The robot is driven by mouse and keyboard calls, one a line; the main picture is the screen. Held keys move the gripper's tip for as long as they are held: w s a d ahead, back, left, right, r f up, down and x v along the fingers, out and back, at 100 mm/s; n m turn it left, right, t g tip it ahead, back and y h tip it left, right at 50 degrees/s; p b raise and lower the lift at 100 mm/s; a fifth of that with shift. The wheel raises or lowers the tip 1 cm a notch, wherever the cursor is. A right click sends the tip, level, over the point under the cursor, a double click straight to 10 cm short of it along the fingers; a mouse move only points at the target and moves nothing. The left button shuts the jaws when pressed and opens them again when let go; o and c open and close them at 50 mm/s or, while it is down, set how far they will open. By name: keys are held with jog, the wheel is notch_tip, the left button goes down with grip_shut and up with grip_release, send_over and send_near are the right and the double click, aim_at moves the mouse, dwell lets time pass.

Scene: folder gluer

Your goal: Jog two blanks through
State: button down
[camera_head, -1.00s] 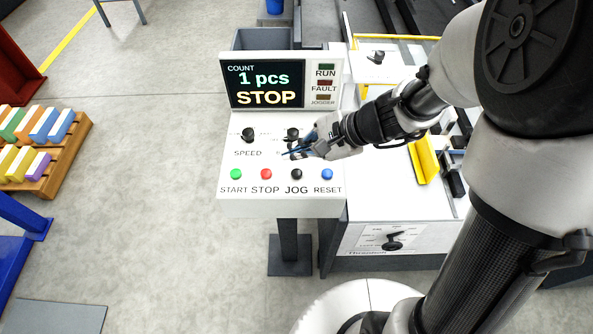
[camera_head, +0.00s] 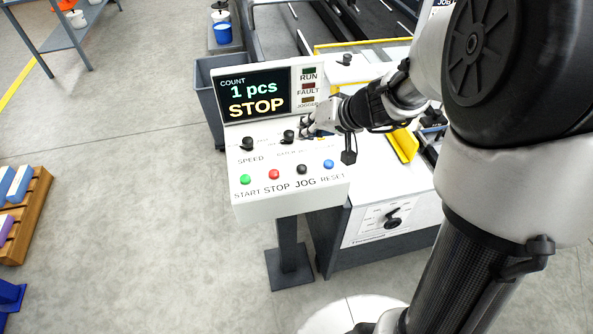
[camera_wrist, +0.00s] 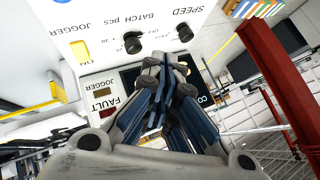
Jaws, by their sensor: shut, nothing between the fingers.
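The control panel (camera_head: 240,190) carries a screen (camera_head: 255,94) reading COUNT, 1 pcs and STOP. Along its front edge are the green START button (camera_head: 245,179), red STOP button (camera_head: 274,174), black JOG button (camera_head: 302,169) and blue RESET button (camera_head: 328,164). My gripper (camera_head: 303,128) is shut and empty, beside the black batch knob (camera_head: 289,136) and behind the JOG button in the head view. In the wrist view its blue-grey fingers (camera_wrist: 167,68) are together, in front of the screen. The batch knob (camera_wrist: 133,42) and speed knob (camera_wrist: 185,33) stand close by. I cannot tell whether the fingers touch anything.
RUN, FAULT and JOGGER lamps (camera_head: 308,86) sit right of the screen. The machine with a yellow guide (camera_head: 403,145) and a dial (camera_head: 393,222) stands right of the panel. A grey bin (camera_head: 208,100) is behind it. The floor at left is clear before the pallet (camera_head: 36,215).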

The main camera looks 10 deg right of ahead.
jog(key=shift+f, duration=0.1)
jog(key=b, duration=0.4)
send_over(305, 166)
notch_tip(305, 166, down, 7)
jog(key=shift+w+f, duration=0.1)
jog(key=shift+f+b, duration=0.75)
jog(key=shift+b, duration=0.45)
jog(key=shift+f+b, duration=0.35)
jog(key=shift+b, duration=0.45)
jog(key=shift+f, duration=0.5)
dwell(0.8)
jog(key=shift+r, duration=0.9)
jog(key=shift+r+p, duration=1.65)
jog(key=shift+r, duration=0.85)
